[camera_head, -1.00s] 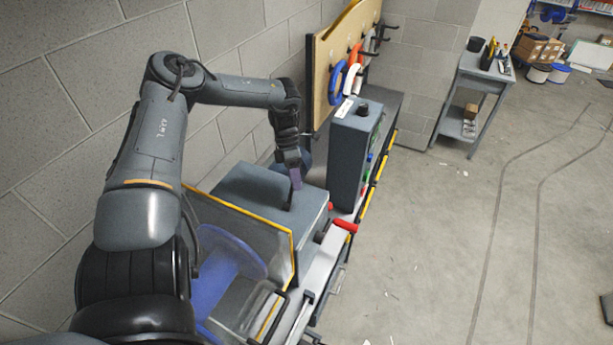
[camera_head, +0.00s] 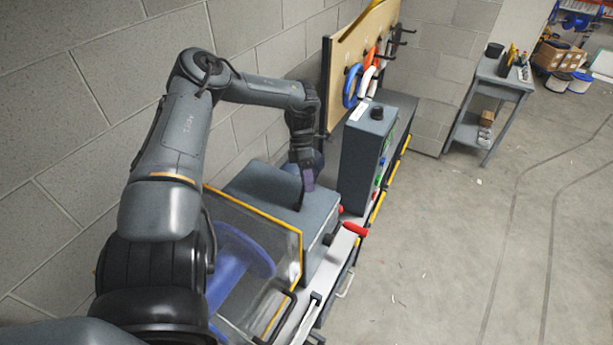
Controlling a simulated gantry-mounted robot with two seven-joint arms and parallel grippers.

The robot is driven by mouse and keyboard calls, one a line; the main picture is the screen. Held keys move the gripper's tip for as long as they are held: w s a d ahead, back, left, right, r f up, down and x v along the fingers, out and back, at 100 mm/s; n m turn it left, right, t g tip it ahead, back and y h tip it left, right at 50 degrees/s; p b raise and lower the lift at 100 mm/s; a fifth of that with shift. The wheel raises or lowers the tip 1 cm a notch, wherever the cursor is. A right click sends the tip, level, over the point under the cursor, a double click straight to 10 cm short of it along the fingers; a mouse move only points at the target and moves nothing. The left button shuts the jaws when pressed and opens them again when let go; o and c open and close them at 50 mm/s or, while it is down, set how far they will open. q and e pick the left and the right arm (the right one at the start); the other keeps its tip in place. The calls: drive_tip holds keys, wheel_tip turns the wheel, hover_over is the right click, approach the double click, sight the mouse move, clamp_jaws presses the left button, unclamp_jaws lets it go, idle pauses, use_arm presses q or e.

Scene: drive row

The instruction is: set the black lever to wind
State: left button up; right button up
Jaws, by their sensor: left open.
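The black lever (camera_head: 299,204) is a thin dark stick standing up from the top of the low grey housing (camera_head: 262,190). My left gripper (camera_head: 306,184) hangs over the housing at the lever, its purple-grey finger pointing down. The fingers are open. The lever's upper part is hidden by or merges with the gripper, so I cannot tell whether they touch. No position markings for the lever can be read. My right gripper is out of view.
A yellow-edged clear guard (camera_head: 301,258) stands before the blue spool (camera_head: 232,262). A red handle (camera_head: 355,229) sticks out right of the housing. A tall grey control box (camera_head: 362,150) stands behind it. Open floor lies right, with a grey side table (camera_head: 495,90) farther back.

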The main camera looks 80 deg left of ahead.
use_arm(q)
drive_tip(key=b+v, duration=0.1)
drive_tip(key=v, duration=0.9)
drive_tip(key=shift+a+r, duration=0.2)
drive_tip(key=shift+r, duration=0.15)
